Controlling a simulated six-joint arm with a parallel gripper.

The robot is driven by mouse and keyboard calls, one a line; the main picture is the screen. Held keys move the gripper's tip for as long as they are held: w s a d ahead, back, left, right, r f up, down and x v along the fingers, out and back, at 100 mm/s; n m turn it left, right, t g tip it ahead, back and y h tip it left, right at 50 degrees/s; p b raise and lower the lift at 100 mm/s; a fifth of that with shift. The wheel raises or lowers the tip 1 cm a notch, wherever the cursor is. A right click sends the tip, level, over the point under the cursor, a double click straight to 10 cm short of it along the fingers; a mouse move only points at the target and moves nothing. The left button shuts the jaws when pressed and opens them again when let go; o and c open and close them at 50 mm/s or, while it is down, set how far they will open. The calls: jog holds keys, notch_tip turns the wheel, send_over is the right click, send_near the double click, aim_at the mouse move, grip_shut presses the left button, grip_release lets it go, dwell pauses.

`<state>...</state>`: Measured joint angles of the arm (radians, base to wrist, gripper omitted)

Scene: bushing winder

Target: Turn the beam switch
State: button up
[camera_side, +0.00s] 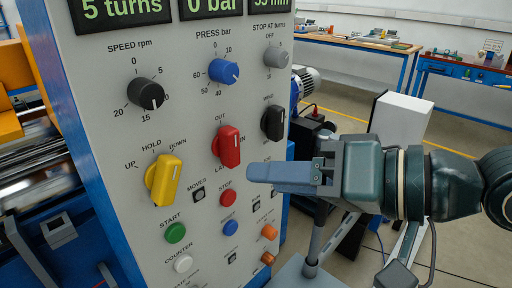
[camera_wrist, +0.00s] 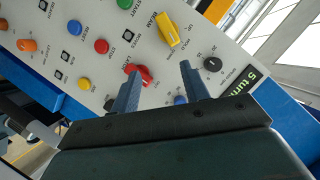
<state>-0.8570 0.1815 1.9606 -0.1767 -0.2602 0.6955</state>
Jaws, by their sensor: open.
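The beam switch is a yellow bar handle (camera_side: 163,180) on the grey control panel (camera_side: 118,215), below the labels UP, HOLD and DOWN. It stands nearly upright, leaning slightly right; I cannot tell its exact setting. In the wrist view, the yellow switch (camera_wrist: 167,30) sits beside the word BEAM, beyond my fingertips. My gripper (camera_side: 250,172) is open and empty in front of the panel, right of the yellow switch and just below the red switch. In the wrist view, my gripper (camera_wrist: 160,74) has its two fingers apart, with nothing between them touching.
A red switch (camera_side: 229,147) is close to my fingertips; a finger partly covers it in the wrist view. A black switch (camera_side: 273,122), round dials (camera_side: 145,94) and several buttons (camera_side: 175,232) surround it. Machinery (camera_side: 40,165) stands left of the panel, workbenches (camera_side: 350,42) far behind.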

jog(key=w+d+t+h, duration=0.1)
jog(key=d+h, duration=0.3)
jog(key=d, duration=1.2)
jog(key=shift+w+d+r+m, duration=0.2)
jog(key=shift+w+m, duration=0.1)
jog(key=shift+w, duration=0.5)
jog(key=o, duration=0.7)
jog(key=shift+a+f, duration=0.15)
jog(key=shift+a, duration=0.05)
jog(key=shift+o, duration=0.9)
jog(key=shift+a+f, duration=0.1)
jog(key=shift+a, duration=0.3)
jog(key=s+a+f+m+y, duration=0.1)
jog(key=a+f+m+y, duration=0.2)
jog(key=a, duration=0.5)
jog(key=s+a+f+m+y, duration=0.1)
jog(key=a+f+m+y, duration=0.3)
jog(key=a+m+y, duration=0.2)
jog(key=a+m, duration=0.2)
jog(key=shift+s+a+m+g, duration=0.3)
jog(key=shift+s, duration=0.1)
